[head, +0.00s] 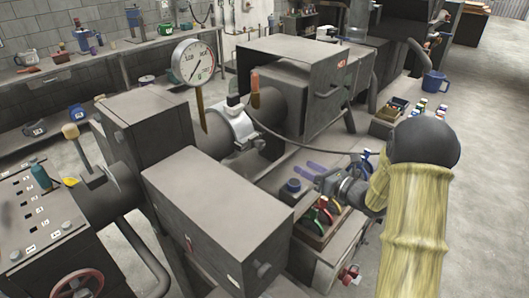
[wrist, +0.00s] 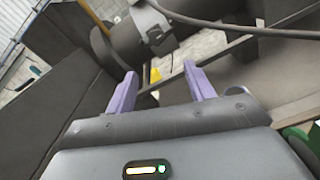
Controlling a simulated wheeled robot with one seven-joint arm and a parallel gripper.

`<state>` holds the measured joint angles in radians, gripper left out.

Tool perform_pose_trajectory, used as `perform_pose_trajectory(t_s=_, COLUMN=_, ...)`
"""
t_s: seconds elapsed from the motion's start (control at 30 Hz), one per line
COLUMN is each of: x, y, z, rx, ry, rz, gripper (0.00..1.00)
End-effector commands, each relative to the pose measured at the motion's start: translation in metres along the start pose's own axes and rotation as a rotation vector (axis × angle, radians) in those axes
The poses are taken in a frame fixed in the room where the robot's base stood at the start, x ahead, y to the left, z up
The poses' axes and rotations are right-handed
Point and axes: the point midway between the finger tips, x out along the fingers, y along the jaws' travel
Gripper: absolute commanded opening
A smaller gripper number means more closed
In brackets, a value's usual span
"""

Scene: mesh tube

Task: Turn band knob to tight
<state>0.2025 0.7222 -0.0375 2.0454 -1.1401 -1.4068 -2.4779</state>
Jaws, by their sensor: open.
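A pale metal band (head: 234,127) is clamped around the horizontal grey tube in the head view. A small dark fitting (head: 258,144) sits on its right side; I cannot tell if this is the band knob or which way it is set. In the wrist view the band (wrist: 150,24) is at the top, with a dark fitting (wrist: 159,38) on its lower edge. My gripper (head: 314,170) has purple fingers and is below and right of the band, apart from it. In the wrist view the fingers (wrist: 160,80) are spread and empty.
A round gauge (head: 194,63) stands above the tube. A dark cable (head: 305,141) loops right of the band, also crossing the upper wrist view (wrist: 235,27). A large grey box (head: 215,205) stands in front. A wooden tray (head: 322,224) with coloured items lies beneath my wrist.

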Motion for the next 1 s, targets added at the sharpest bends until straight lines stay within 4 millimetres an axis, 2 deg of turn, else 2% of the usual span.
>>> perform_pose_trajectory(t_s=0.1, x=-0.001, y=0.002, z=-0.002, rx=-0.053, ry=-0.015, rz=0.035, gripper=0.53)
perform_pose_trajectory(t_s=0.37, x=-0.001, y=0.003, z=-0.002, rx=-0.055, ry=-0.015, rz=0.035, gripper=0.53)
perform_pose_trajectory(t_s=0.57, x=0.008, y=0.003, z=0.000, rx=-0.054, ry=-0.015, rz=0.035, gripper=0.53)
perform_pose_trajectory(t_s=0.67, x=0.021, y=0.004, z=0.001, rx=-0.053, ry=-0.014, rz=0.036, gripper=0.53)
perform_pose_trajectory(t_s=1.0, x=0.080, y=0.006, z=0.002, rx=-0.053, ry=-0.014, rz=0.036, gripper=0.53)
